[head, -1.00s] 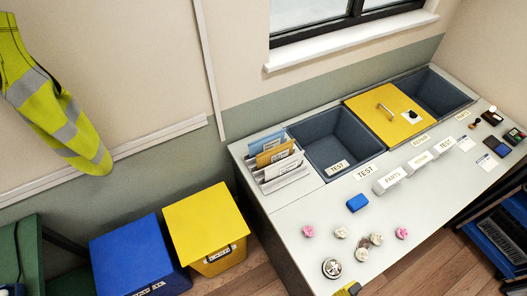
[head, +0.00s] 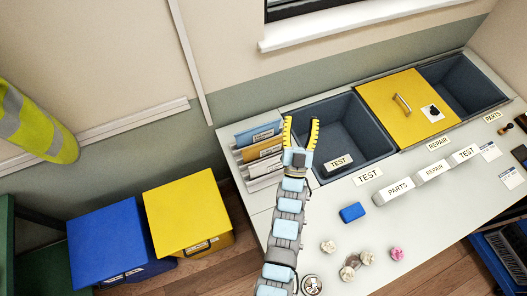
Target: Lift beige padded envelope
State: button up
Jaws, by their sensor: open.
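The beige padded envelope (head: 265,149) stands in the middle slot of a rack at the left end of the counter, between a blue envelope (head: 258,133) behind it and a whitish one (head: 265,168) in front. My gripper (head: 301,121) has its yellow-edged fingers apart with nothing between them. In the picture it is just right of the rack, over the left edge of the open TEST bin. Its height above the counter is hard to tell. My arm covers the counter below and right of the rack.
The open dark TEST bin (head: 361,128) is right of the rack, then a yellow lid (head: 389,88) with a handle. A blue block (head: 352,212) and label blocks (head: 394,192) stand on the counter. Yellow (head: 186,212) and blue (head: 106,240) boxes stand on the floor at left.

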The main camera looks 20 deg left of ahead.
jog(key=w+a+f+m+g+h+b, duration=0.2)
jog(key=w+a+f+g+b, duration=0.3)
jog(key=w+f, duration=0.45)
jog(key=w+a+f+m+g+h+b, duration=0.25)
jog(key=w+a+f+g, duration=0.3)
jog(key=w+f, duration=0.35)
jog(key=m+g+h+b, duration=0.3)
jog(key=m+g+b, duration=0.4)
jog(key=g, duration=0.6)
send_near(265, 146)
jog(key=shift+n+t, duration=0.25)
jog(key=shift+n, duration=0.2)
jog(key=f, duration=0.2)
jog(key=f+b, duration=0.1)
jog(key=w+f+b, duration=0.1)
jog(key=f, duration=0.1)
jog(key=shift+d+f, duration=0.15)
jog(key=shift+f, duration=0.15)
jog(key=shift+w+d+f, duration=0.1)
jog(key=shift+w+f, duration=0.1)
jog(key=shift+f, duration=1.5)
jog(key=shift+w+d+f, duration=0.1)
jog(key=shift+w+f, duration=0.1)
jog(key=shift+f, duration=1.45)
jog(key=shift+c, duration=0.2)
grip_shut()
